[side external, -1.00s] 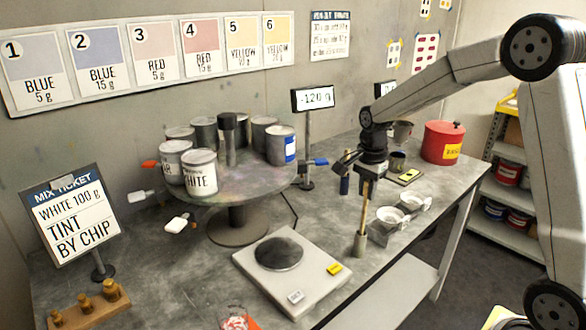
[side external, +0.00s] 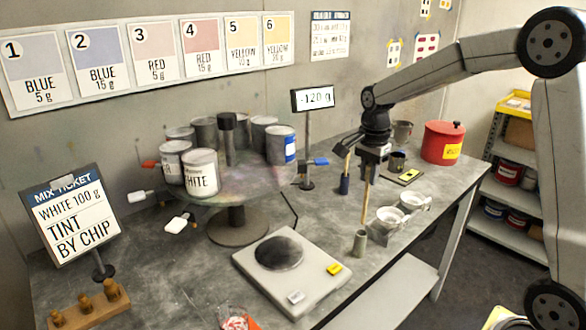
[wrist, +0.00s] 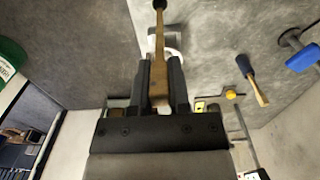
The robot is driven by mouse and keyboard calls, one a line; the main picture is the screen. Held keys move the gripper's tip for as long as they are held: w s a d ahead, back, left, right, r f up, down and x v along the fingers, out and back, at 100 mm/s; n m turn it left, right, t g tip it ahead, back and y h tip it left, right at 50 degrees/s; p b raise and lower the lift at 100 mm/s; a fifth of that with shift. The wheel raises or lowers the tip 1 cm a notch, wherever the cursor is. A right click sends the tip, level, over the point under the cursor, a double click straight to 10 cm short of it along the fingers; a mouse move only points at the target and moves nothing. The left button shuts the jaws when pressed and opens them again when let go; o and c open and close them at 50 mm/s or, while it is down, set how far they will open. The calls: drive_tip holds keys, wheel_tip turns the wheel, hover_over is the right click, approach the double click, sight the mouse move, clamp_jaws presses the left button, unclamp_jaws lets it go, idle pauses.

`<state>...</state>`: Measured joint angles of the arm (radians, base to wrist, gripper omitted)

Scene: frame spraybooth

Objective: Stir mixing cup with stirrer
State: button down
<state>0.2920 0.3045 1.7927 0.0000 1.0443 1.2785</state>
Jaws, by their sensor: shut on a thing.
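My gripper (side external: 371,160) is shut on a wooden stirrer (side external: 366,197), which hangs nearly upright. Its lower end is at or just above the mouth of a small grey holder (side external: 359,243); I cannot tell if it is clear of it. In the wrist view the stirrer (wrist: 159,55) runs between the two fingers (wrist: 160,75). A small dark cup (side external: 397,161) stands on a pad with a yellow mark, behind and right of my gripper. It may be the mixing cup, but no label shows, and its inside is hidden.
A dark blue holder (side external: 344,185) with another wooden stick is left of my gripper. White strainers (side external: 388,216) sit right of the grey holder. A scale (side external: 291,270) with an empty plate is in front. A red canister (side external: 442,142) stands at right, and a turntable of cans (side external: 240,185) at left.

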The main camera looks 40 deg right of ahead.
drive_tip(key=w+a+r+n, duration=0.1)
drive_tip(key=w+a+n, duration=0.1)
drive_tip(key=a, duration=0.8)
drive_tip(key=w+a+r+n, duration=0.1)
drive_tip(key=w+a+r, duration=0.1)
drive_tip(key=a, duration=0.8)
drive_tip(key=s+a+r+n, duration=0.1)
drive_tip(key=s+a, duration=0.1)
drive_tip(key=a, duration=0.7)
drive_tip(key=s+a+r+n, duration=0.1)
drive_tip(key=s+a, duration=0.1)
drive_tip(key=a, duration=0.7)
drive_tip(key=shift+a+n, duration=0.25)
drive_tip(key=shift+n, duration=0.15)
drive_tip(key=shift+f, duration=0.2)
wheel_tip(320, 180, down, 12)
drive_tip(key=shift+f, duration=0.25)
drive_tip(key=shift+d, duration=0.15)
idle(0.3)
